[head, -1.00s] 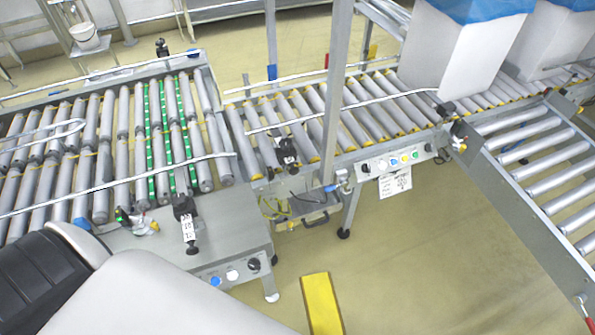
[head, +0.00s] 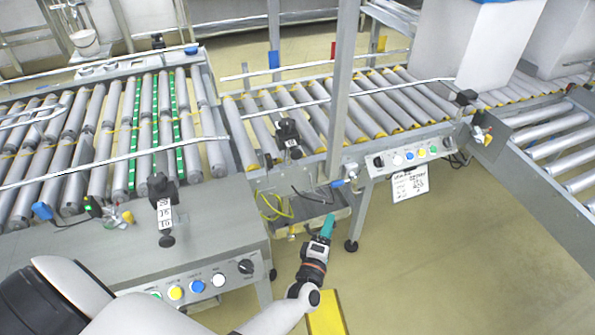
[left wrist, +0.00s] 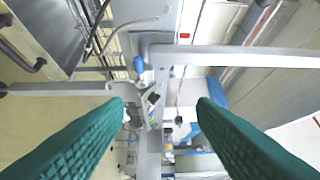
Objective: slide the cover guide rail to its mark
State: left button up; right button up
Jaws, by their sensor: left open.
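White guide rails run along the conveyors: one crosses the near side of the left roller bed (head: 110,165), another the middle conveyor (head: 390,91). I cannot tell which one is the cover guide rail, nor make out its mark for certain. A black clamp with a white label (head: 163,205) stands at the near rail; another black clamp (head: 288,135) stands at the middle conveyor. My left gripper (head: 327,228) is below and in front of the middle conveyor, apart from the rails. Its teal fingers are spread and empty in the left wrist view (left wrist: 155,115). My right gripper is not visible.
A steel post (head: 345,85) rises at the middle conveyor. A control panel with coloured buttons (head: 412,155) hangs on its front, and another (head: 200,285) is on the near table. Tall white boxes (head: 470,45) stand at upper right. Open floor lies at lower right.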

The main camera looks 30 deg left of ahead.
pick_arm(q)
jog(key=w+a+r+n+t+y+b, duration=0.1)
jog(key=w+a+r+n+y+b, duration=0.2)
jog(key=r+n+y+b, duration=0.5)
jog(key=n+g+y, duration=0.3)
jog(key=n+y, duration=0.2)
jog(key=n, duration=0.9)
send_near(299, 156)
jog(key=x, duration=1.2)
jog(key=shift+w+a, duration=0.25)
jog(key=shift+w, duration=0.1)
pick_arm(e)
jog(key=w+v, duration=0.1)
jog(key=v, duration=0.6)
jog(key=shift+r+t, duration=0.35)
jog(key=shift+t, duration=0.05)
pick_arm(q)
jog(key=shift+c, duration=0.2)
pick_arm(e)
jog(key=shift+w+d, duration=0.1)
